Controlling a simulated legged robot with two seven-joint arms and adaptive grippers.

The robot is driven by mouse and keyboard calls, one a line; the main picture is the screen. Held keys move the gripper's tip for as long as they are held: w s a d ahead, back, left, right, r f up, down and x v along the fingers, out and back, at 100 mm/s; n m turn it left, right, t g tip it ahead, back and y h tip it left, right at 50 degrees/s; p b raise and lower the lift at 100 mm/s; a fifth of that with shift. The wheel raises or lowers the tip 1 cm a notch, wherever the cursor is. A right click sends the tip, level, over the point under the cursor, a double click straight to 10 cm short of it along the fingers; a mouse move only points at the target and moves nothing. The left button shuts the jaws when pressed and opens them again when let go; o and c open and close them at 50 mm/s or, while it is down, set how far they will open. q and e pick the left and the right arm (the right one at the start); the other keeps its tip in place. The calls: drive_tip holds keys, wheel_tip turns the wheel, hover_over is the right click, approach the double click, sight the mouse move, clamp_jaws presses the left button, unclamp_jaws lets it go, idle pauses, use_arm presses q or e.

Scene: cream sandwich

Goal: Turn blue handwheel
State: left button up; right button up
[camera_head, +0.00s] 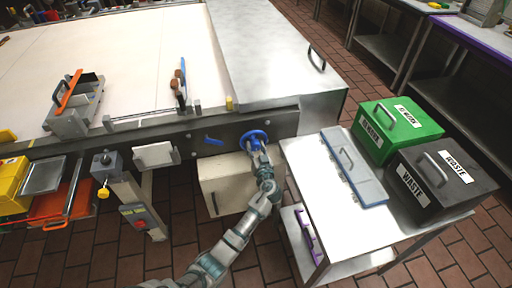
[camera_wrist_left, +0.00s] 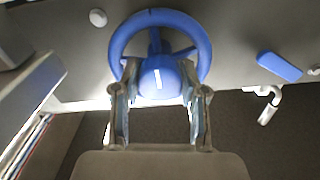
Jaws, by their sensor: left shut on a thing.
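The blue handwheel (camera_head: 254,136) is mounted on the grey front panel of the long machine in the head view. In the left wrist view the handwheel (camera_wrist_left: 201,31) shows its ring, spokes and blue hub. My left gripper (camera_head: 256,147) reaches up to it from below. In the left wrist view the fingers of my left gripper (camera_wrist_left: 158,92) stand on either side of the hub and are shut on it. The exact contact at the fingertips is partly hidden. My right gripper is not in view.
A blue lever (camera_head: 212,141) sits on the panel left of the wheel. A cream box (camera_head: 222,182) stands below. A metal cart (camera_head: 312,172) at right carries a green box (camera_head: 398,130), a dark waste box (camera_head: 440,182) and a grey-blue case (camera_head: 354,168).

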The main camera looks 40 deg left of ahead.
use_arm(q)
drive_tip(key=shift+r+m, duration=0.2)
drive_tip(key=shift+m, duration=0.1)
